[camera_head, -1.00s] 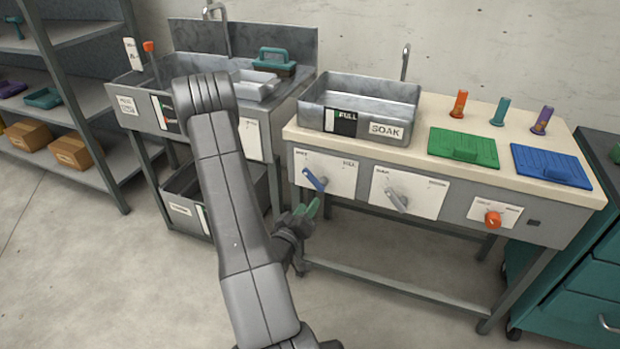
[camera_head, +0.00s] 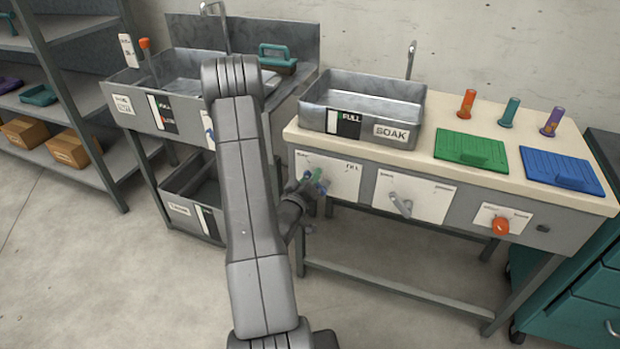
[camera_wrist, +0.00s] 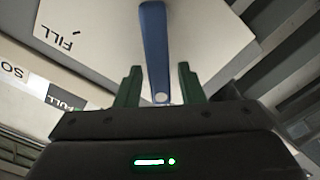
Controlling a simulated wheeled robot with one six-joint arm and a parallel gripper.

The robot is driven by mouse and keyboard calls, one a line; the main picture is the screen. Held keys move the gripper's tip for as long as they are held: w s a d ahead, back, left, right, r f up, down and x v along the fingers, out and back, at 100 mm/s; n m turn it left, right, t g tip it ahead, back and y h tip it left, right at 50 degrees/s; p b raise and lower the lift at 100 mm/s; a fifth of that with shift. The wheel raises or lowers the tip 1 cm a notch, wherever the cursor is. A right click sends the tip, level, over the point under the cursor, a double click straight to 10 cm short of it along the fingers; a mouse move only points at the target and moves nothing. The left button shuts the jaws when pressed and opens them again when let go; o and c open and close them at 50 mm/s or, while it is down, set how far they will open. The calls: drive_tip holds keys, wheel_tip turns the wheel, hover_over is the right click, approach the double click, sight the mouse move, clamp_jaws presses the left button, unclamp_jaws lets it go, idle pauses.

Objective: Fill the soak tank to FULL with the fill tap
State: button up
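The soak tank (camera_head: 362,108) is a grey metal basin on the bench, labelled SOAK, with a FULL gauge (camera_head: 343,123) on its front. The fill tap is a blue lever (camera_wrist: 155,45) on a white plate (camera_wrist: 100,40) marked FILL; the plate also shows in the head view (camera_head: 340,178). My gripper (camera_wrist: 158,82) is open, with one green finger on each side of the blue lever and a gap to each. In the head view my gripper (camera_head: 313,180) is at the plate and partly hides the lever.
A second lever (camera_head: 401,205) and an orange knob (camera_head: 501,226) are on the bench front to the right. A green board (camera_head: 470,148) and a blue board (camera_head: 557,170) lie on the bench. A sink (camera_head: 180,70) stands left. Floor is clear in front.

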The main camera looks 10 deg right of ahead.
clamp_jaws()
drive_tip(key=shift+b, duration=0.4)
drive_tip(key=m+b, duration=0.2)
drive_tip(key=shift+s+d+b, duration=0.2)
drive_tip(key=shift+d+b, duration=0.1)
drive_tip(key=shift+d, duration=0.05)
drive_tip(key=m+b, duration=0.1)
drive_tip(key=b, duration=0.1)
drive_tip(key=d+m+b, duration=0.1)
drive_tip(key=m+b, duration=0.1)
drive_tip(key=s+m+b, duration=0.1)
drive_tip(key=b, duration=0.1)
drive_tip(key=shift+s+d+r+m, duration=0.1)
drive_tip(key=shift+d+r+m, duration=0.2)
drive_tip(key=shift+d+r, duration=0.1)
drive_tip(key=m+b, duration=0.1)
drive_tip(key=b, duration=0.1)
drive_tip(key=s+d+m+b, duration=0.1)
drive_tip(key=m+b, duration=0.1)
drive_tip(key=shift+d+b, duration=0.1)
drive_tip(key=shift+b, duration=0.3)
drive_tip(key=shift+s+d+r+m+b, duration=0.15)
drive_tip(key=shift+d+m+b, duration=0.1)
drive_tip(key=shift+m+b, duration=0.45)
drive_tip(key=shift+s+d+m+b, duration=0.1)
drive_tip(key=shift+d+m+b, duration=0.15)
drive_tip(key=shift+m+b, duration=0.45)
